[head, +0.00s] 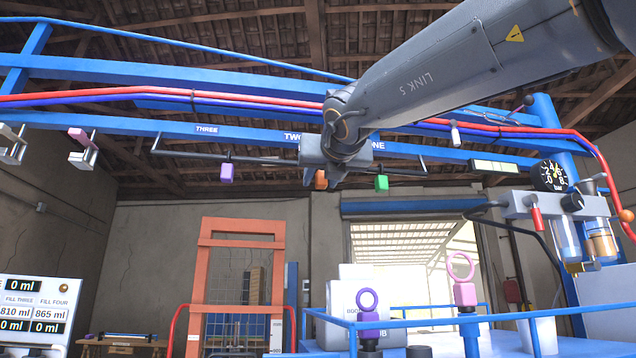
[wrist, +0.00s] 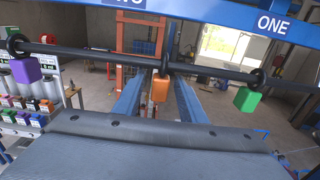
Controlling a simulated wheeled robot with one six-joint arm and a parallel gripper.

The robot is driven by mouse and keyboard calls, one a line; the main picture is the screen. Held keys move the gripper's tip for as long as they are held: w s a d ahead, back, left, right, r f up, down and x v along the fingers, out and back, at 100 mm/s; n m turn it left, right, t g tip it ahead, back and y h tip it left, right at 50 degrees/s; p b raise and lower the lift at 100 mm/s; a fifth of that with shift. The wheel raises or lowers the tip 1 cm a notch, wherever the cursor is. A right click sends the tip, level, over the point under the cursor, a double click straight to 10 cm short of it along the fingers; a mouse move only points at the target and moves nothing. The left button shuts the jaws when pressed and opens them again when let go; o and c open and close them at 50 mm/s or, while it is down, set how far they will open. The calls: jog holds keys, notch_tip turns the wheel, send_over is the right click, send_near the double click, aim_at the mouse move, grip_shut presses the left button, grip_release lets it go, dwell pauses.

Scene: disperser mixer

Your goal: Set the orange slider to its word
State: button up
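The orange slider (head: 321,180) hangs from a dark horizontal rod (head: 240,159) under a blue beam, roughly below the word TWO. My gripper (head: 333,176) is up at the rod and hides part of it and the beam. In the wrist view the orange slider (wrist: 160,88) sits between my two blue fingers, with a visible gap on each side. The fingers look open. The beam carries the words THREE (head: 206,129), TWO (head: 292,137) and ONE (head: 377,146). No word is readable on the slider itself.
A purple slider (head: 227,173) hangs left of the orange one, and a green slider (head: 382,183) hangs to its right on the same rod. The blue beam (head: 250,133) runs just above the rod. Pink and purple ring handles (head: 461,268) stand lower right.

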aim_at(317, 185)
jog(key=shift+p+x, duration=0.5)
jog(key=shift+x, duration=1.65)
jog(key=shift+c, duration=0.3)
grip_shut()
